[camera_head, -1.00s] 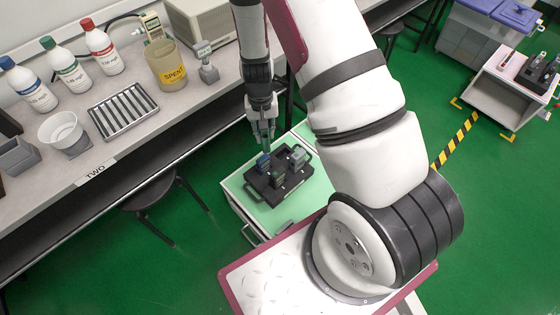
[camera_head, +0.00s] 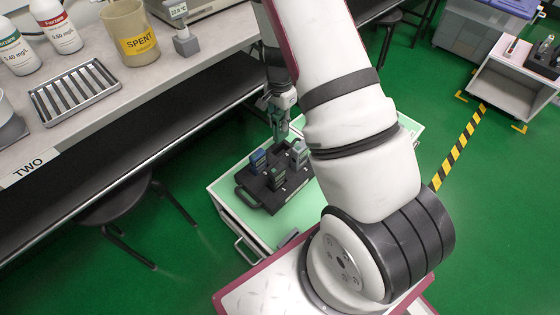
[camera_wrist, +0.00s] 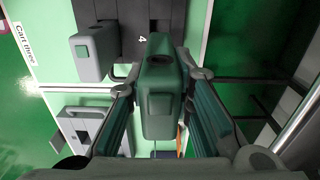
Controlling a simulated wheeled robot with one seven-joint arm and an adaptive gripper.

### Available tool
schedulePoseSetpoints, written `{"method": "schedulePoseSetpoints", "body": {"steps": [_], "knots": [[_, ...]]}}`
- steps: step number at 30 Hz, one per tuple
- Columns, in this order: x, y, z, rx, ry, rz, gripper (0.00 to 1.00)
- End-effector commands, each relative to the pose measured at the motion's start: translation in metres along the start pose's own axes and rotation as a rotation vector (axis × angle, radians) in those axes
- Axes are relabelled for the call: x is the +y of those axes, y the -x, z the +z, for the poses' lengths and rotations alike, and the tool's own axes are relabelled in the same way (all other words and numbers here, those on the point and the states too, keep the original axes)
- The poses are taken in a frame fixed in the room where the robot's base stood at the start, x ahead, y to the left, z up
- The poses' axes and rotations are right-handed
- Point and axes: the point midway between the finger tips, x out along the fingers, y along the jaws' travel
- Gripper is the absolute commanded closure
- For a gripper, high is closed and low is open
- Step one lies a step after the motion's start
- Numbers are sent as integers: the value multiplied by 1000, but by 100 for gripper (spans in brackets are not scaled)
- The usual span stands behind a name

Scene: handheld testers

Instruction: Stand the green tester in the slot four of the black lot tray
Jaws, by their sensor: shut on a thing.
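My gripper (camera_wrist: 160,110) is shut on the green tester (camera_wrist: 160,85), which sits between its two green-padded fingers in the wrist view. In the head view my gripper (camera_head: 280,135) hangs above the rear edge of the black lot tray (camera_head: 250,198); the held tester is hard to make out there. The tray also shows at the top of the wrist view (camera_wrist: 120,14), with a white "4" beside a slot close to the held tester's top end.
The tray lies on a pale green cart top (camera_head: 225,190). The bench at left carries a ribbed metal rack (camera_head: 72,95), a "SPENT" beaker (camera_head: 132,35) and bottles. A black stool (camera_head: 115,200) stands beside the cart. A white cart (camera_head: 515,85) stands far right.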

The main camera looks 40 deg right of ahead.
Motion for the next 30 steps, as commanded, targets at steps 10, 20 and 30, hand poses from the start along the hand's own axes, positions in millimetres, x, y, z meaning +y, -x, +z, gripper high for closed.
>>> {"method": "schedulePoseSetpoints", "body": {"steps": [10, 20, 30], "knots": [[0, -44, -2, -1, -17, 0, 100], [0, -81, -1, -2, -16, 0, 100], [-1, -102, -1, 0, -14, -2, 100]]}}
